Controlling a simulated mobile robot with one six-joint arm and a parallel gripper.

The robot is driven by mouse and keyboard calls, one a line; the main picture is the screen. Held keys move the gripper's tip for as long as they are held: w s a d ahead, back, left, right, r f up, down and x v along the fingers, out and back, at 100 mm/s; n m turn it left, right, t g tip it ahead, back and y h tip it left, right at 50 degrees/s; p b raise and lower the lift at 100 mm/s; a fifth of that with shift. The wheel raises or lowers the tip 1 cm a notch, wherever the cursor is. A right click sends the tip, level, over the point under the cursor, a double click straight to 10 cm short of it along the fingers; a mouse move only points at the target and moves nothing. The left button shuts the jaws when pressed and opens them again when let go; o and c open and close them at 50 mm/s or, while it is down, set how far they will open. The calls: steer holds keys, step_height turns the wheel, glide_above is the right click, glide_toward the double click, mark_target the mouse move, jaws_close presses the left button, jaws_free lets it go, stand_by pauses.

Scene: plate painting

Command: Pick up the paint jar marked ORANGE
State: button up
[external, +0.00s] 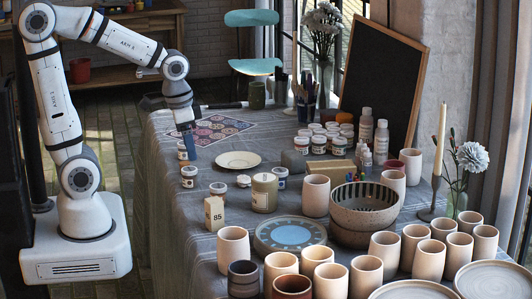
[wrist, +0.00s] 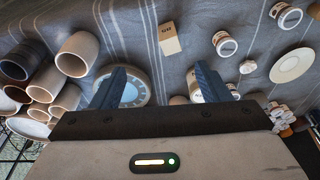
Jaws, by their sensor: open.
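My gripper (external: 188,142) hangs at the left side of the table in the external view, its fingers pointing down. In the wrist view my gripper (wrist: 158,85) has two blue fingers spread wide with nothing held between them. Small white-labelled paint jars stand near it: one jar (external: 183,151) partly beside the fingers, a second jar (external: 189,177) below, and a third jar (external: 218,190) farther right. In the wrist view two jars (wrist: 225,44) (wrist: 286,15) stand right of the fingers. Their labels are too small to read, so I cannot tell which is ORANGE.
A block marked 85 (external: 214,213), a cream plate (external: 238,160), a larger canister (external: 264,193) and a blue-patterned plate (external: 272,246) stand nearby. Several clay cups (external: 233,247) crowd the front. A bowl (external: 365,205) and clustered jars (external: 319,144) are to the right.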

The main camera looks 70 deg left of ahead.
steer(key=w+a+f+g, duration=0.1)
steer(key=w+a+f, duration=0.6)
steer(key=a, duration=0.1)
steer(key=m+g+b, duration=0.1)
steer(key=m+b, duration=0.1)
glide_above(218, 186)
steer(key=f, duration=0.7)
steer(key=shift+s+d+f, duration=0.15)
steer(key=shift+d+f, duration=0.05)
steer(key=shift+f, duration=0.15)
steer(key=f, duration=0.8)
steer(key=shift+w+a, duration=0.2)
steer(key=shift+c, duration=0.4)
